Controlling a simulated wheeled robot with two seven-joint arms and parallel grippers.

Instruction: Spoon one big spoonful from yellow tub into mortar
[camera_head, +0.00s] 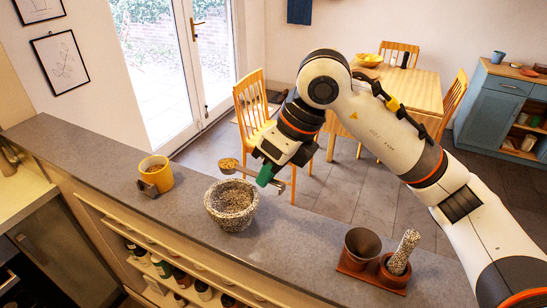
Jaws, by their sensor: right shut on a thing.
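The yellow tub (156,174) stands upright on the grey counter at the left, with brownish contents showing at its top. The speckled stone mortar (231,204) stands on the counter to the right of the tub. My right gripper (268,172) is shut on a spoon with a green handle and holds it above and to the right of the mortar. The bowl of the spoon (228,165) carries a brownish heap and is above the mortar's far rim. I cannot tell whether grains lie inside the mortar. My left gripper is not in view.
A reddish-brown tray (345,267) on the right part of the counter holds a dark cup (362,245) and a speckled pestle (404,250) in a brown holder. A small dark block (148,189) is in front of the tub. The counter between mortar and tray is clear.

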